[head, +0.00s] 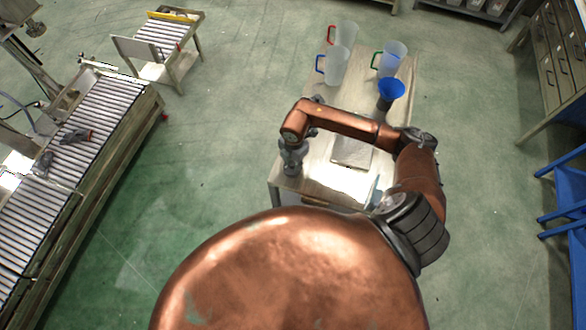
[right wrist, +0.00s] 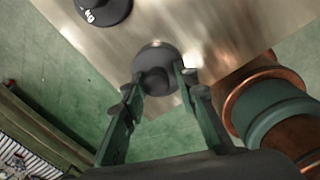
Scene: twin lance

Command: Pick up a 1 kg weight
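In the right wrist view, a small dark round weight (right wrist: 155,68) stands near the edge of the metal-topped table. No label shows on it. My right gripper (right wrist: 157,80) is open, its two fingers spread with the weight between and just beyond their tips; whether they touch it I cannot tell. A larger dark weight (right wrist: 103,8) with "KG" lettering is cut off at the top; its number is not readable. In the head view my right gripper (head: 291,166) points down at the table's left edge and hides the small weight. My left gripper is not in view.
The table (head: 405,72) holds clear jugs with red (head: 345,36), blue (head: 335,67) and green (head: 391,60) handles, a blue funnel-shaped item (head: 391,89) and a flat grey plate (head: 351,152). A roller conveyor (head: 75,160) stands left, with open floor between.

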